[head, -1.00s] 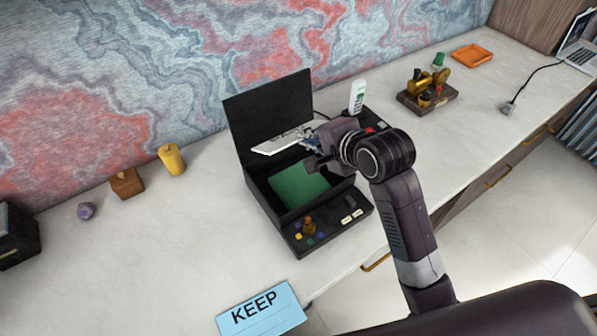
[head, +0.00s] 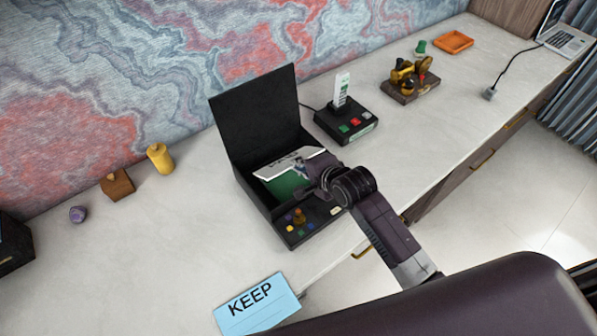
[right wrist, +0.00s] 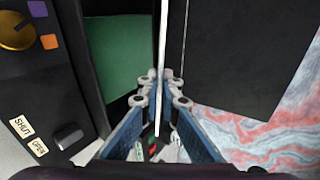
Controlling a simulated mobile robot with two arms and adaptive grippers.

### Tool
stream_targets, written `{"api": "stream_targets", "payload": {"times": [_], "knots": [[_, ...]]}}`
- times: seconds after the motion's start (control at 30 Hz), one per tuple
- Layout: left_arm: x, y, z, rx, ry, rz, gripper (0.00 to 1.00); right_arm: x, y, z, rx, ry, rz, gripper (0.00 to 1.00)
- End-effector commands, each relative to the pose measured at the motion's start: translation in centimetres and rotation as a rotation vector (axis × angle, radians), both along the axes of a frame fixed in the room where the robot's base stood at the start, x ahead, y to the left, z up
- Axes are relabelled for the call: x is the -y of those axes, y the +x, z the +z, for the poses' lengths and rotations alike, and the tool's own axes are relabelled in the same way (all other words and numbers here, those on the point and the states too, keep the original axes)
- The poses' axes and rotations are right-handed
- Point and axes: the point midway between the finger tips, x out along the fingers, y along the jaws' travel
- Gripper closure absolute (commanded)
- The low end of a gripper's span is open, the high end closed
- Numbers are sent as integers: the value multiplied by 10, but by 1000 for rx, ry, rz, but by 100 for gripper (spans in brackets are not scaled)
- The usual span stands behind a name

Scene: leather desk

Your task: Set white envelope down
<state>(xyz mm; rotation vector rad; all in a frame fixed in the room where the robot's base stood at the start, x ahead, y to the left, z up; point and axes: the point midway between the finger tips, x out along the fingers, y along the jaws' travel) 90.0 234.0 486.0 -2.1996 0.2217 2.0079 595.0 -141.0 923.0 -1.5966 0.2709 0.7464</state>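The white envelope (head: 282,162) is a flat pale sheet inside the mouth of a black box (head: 250,195) with a raised lid and a green floor (head: 286,186). My right gripper (head: 310,173) reaches in from the right and is shut on the envelope's near edge. In the right wrist view the envelope (right wrist: 162,45) shows edge-on as a thin white strip between the fingers (right wrist: 161,85) of that gripper. The green floor (right wrist: 128,45) lies beside it, apparently with a gap. I cannot tell whether the envelope touches the box. My left gripper is not in view.
The box's front panel has a brass knob (head: 299,217), coloured buttons and SHUT and OPEN labels (right wrist: 30,135). A black device with a white card (head: 341,90) and a stamp stand (head: 411,85) are to the right. A blue KEEP card (head: 257,305) is in front.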

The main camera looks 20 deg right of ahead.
Motion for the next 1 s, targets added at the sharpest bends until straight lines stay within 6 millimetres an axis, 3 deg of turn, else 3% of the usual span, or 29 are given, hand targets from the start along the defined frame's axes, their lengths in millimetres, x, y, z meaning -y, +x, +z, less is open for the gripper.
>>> {"api": "stream_targets", "payload": {"times": [0.27, 0.7, 0.87, 1.0], "knots": [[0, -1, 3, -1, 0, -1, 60, 0, -1, -35, -2, -1, 0, 100], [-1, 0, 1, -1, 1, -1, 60, 0, 0, -42, -1, 0, -1, 100], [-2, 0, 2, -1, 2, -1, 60, 0, -1, -41, -1, 0, 0, 79], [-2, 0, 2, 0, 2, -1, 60, 0, 0, -41, -1, 0, 0, 78]]}}
